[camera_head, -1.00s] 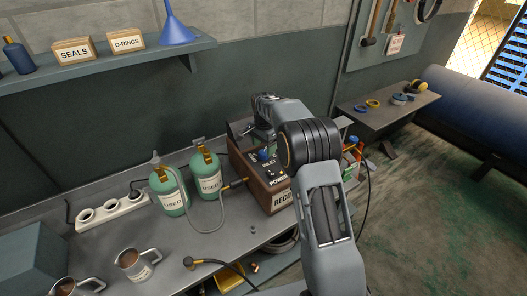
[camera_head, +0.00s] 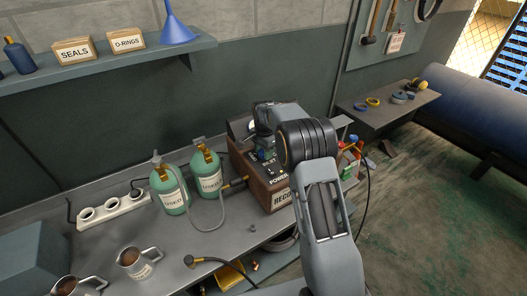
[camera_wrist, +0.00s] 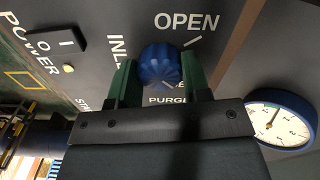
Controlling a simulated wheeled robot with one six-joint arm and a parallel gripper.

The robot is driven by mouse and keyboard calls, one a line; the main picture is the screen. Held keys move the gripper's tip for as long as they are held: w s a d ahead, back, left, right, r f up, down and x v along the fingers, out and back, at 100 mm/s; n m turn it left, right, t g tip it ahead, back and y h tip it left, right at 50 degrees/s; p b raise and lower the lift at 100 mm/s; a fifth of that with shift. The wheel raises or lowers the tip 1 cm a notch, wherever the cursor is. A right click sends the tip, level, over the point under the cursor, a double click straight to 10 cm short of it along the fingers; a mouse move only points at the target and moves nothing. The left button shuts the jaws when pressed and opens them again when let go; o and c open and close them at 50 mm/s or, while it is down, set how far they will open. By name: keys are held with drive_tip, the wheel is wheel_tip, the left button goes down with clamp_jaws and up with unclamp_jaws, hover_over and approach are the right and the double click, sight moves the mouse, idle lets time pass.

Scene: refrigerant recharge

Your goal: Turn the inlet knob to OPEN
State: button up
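The blue ribbed inlet knob (camera_wrist: 160,68) sits on the dark panel of the recovery machine (camera_head: 276,196). In the wrist view the printed OPEN mark with its tick lies up and right of it. A label ending in SE and the word PURGE lie below, partly hidden. My gripper (camera_wrist: 160,75) has one green finger on each side of the knob, close to its ribs. I cannot tell whether the fingers press on it or stand slightly apart. The knob's pointer is not clear. In the head view my arm reaches over the machine and the gripper (camera_head: 262,143) is at the panel.
A blue-rimmed gauge (camera_wrist: 281,120) is right of the knob, and a power switch (camera_wrist: 51,44) is at the upper left. Two green USED cylinders (camera_head: 209,178) stand left of the machine, with a hose. Steel mugs (camera_head: 133,262) stand at the front left.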

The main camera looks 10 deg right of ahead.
drive_tip(key=c, duration=0.4)
drive_tip(key=shift+o, duration=0.2)
drive_tip(key=shift+n, duration=0.3)
drive_tip(key=n+b, duration=0.1)
drive_tip(key=n, duration=0.2)
drive_tip(key=shift+n, duration=0.4)
drive_tip(key=n, duration=0.3)
drive_tip(key=shift+n, duration=0.3)
drive_tip(key=n, duration=0.5)
drive_tip(key=shift+b, duration=0.4)
drive_tip(key=shift+n, duration=2.4)
